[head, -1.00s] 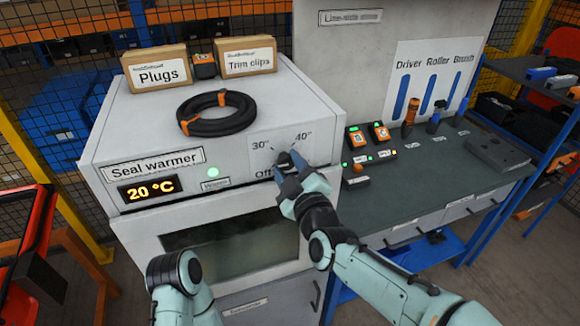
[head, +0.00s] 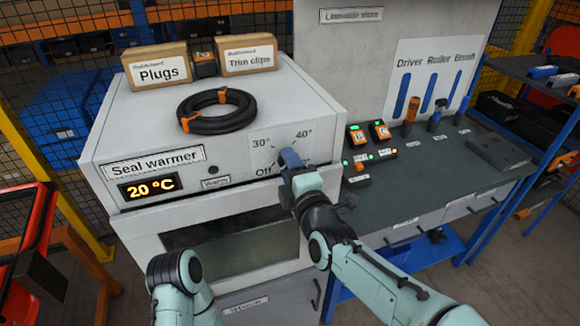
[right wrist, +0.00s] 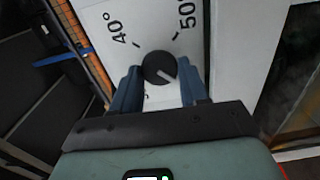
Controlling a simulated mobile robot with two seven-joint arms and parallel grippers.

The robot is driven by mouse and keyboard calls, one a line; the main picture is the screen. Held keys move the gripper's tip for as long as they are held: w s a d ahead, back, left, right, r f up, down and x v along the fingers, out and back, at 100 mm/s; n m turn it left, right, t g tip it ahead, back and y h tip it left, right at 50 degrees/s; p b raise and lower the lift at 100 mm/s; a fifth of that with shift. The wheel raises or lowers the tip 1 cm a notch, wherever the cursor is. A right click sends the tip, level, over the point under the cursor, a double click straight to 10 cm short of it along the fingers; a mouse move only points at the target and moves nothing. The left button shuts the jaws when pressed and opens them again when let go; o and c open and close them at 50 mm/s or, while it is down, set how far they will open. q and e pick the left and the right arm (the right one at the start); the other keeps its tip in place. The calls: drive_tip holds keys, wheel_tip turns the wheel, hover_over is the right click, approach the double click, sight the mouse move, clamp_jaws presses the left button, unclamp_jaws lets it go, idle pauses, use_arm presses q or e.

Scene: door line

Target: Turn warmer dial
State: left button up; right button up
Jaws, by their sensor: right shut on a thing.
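The seal warmer (head: 105,146) is a white cabinet with an orange display (head: 149,187) reading 20 °C. Its dial is mostly hidden behind my right gripper (head: 290,160) in the head view. In the right wrist view the dial (right wrist: 159,66) is a round black knob with a white mark towards the lower right, at no label I can see. The 40° and 50° labels stand above it. My right gripper (right wrist: 159,88) is shut on the dial, with a blue finger on each side. The warm lamp (head: 212,169) is dark. My left gripper is out of view.
A black ring seal (head: 218,124) and the Plugs (head: 157,68) and Trim clips (head: 247,54) boxes lie on top of the warmer. At right is a dark bench (head: 440,165) with small lit switch boxes and tools. The warmer's door handle (head: 316,295) is below my right arm.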

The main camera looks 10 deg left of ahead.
drive_tip(key=shift+n, duration=0.3)
drive_tip(key=o, duration=1)
drive_tip(key=v, duration=1.3)
drive_tip(key=shift+s+d, duration=0.15)
drive_tip(key=shift+d, duration=0.05)
